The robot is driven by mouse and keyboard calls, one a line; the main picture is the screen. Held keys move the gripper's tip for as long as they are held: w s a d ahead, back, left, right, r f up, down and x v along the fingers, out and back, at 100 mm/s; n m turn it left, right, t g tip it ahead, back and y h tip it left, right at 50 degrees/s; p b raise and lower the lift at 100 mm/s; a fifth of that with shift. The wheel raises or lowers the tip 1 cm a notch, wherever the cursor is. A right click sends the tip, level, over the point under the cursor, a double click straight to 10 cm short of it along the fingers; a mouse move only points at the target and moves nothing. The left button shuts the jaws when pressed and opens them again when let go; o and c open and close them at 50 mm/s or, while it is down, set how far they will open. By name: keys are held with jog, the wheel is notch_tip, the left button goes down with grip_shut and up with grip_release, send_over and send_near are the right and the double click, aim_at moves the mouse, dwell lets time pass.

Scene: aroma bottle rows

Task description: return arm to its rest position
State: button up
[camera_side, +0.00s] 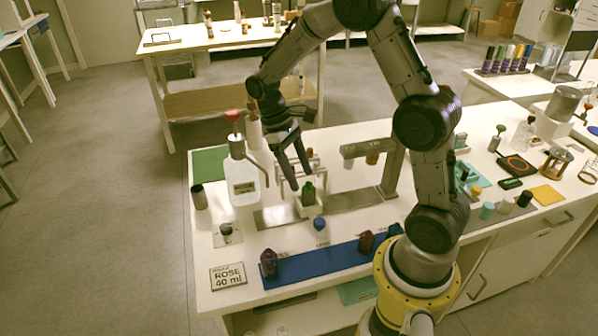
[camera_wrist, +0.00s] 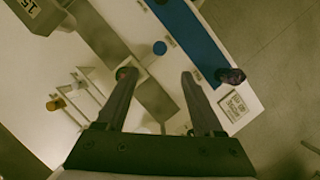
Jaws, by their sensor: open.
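My gripper (camera_side: 301,180) hangs open and empty over the table, with its fingers pointing down. In the wrist view its two fingers (camera_wrist: 158,82) are spread wide with nothing between them. A small green bottle (camera_side: 308,194) stands just to the right of the fingertips in the side view. In the wrist view a finger partly covers the bottle. My arm is bent, reaching from the yellow base over the table (camera_side: 240,285).
A white jug (camera_side: 242,185) stands left of my gripper. A blue mat (camera_side: 320,261) holds dark bottles at the front, by a ROSE 40 ml card (camera_side: 228,276). A grey stand (camera_side: 388,170) is to the right. A blue cap (camera_side: 319,224) lies nearby.

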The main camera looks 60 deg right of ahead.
jog(key=s+a+r+t, duration=0.2)
jog(key=r, duration=0.4)
jog(key=s+a+r+t, duration=0.2)
jog(key=r+t, duration=0.1)
jog(key=r, duration=0.4)
jog(key=s+a+r+t, duration=0.2)
jog(key=s+a+t, duration=0.2)
jog(key=s, duration=0.7)
jog(key=shift+a+t, duration=0.25)
jog(key=shift+t, duration=0.25)
